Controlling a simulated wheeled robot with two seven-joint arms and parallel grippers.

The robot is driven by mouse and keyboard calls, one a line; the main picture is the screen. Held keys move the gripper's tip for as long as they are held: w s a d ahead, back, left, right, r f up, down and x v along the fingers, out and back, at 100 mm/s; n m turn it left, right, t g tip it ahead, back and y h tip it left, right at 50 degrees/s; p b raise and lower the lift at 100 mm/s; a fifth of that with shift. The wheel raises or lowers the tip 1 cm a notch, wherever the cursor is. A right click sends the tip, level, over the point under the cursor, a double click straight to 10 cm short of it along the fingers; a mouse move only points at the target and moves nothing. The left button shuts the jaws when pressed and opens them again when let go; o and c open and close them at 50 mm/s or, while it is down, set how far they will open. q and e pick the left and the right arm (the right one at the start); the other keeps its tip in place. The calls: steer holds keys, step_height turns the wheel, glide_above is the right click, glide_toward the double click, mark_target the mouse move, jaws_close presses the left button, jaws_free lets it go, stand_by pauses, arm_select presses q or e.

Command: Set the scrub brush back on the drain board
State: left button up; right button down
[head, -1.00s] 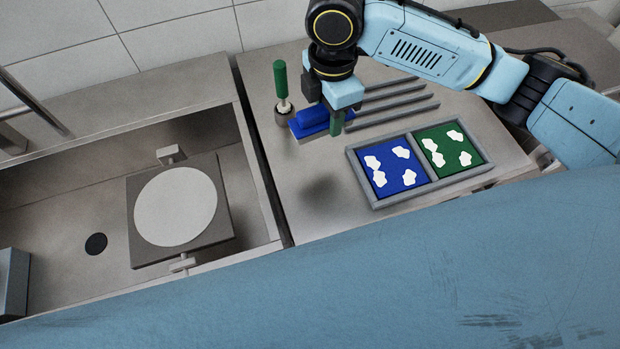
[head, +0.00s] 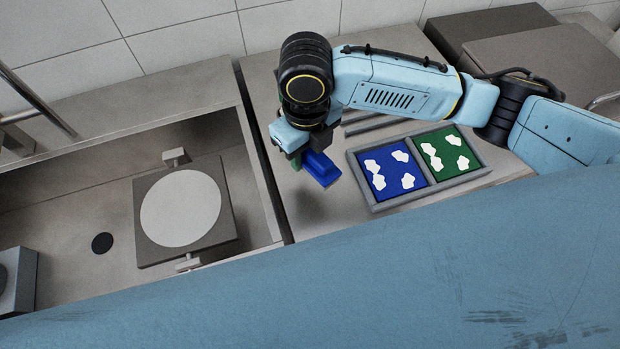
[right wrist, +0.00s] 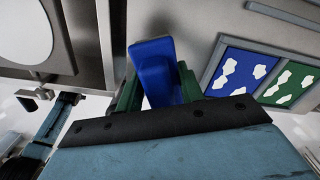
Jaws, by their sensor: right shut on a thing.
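The scrub brush (head: 322,168), a blue block with a grey underside, is in my right gripper (head: 297,160). The gripper is shut on it and holds it above the counter. In the right wrist view the blue brush (right wrist: 158,72) is tilted and sits between the two green fingers. The drain board (head: 310,222) is the grey counter right of the sink, with raised ribs (head: 358,128) partly hidden behind my right arm. A dark shadow lies on the board below the brush.
A grey-framed tray (head: 414,189) with blue and green pads bearing white patches lies right of the brush. The sink at left holds a white disc (head: 180,207) on a square plate and a grey box (head: 18,285). Bare board lies in front of the brush.

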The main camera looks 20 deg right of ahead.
mark_target(308, 183)
step_height(308, 183, down, 9)
steer(key=shift+r+b, duration=0.15)
steer(key=shift+b, duration=0.15)
steer(key=shift+f, duration=0.2)
steer(key=c, duration=0.9)
jaws_free()
step_height(308, 183, up, 12)
steer(key=shift+r+p, duration=0.25)
steer(key=shift+p, duration=0.15)
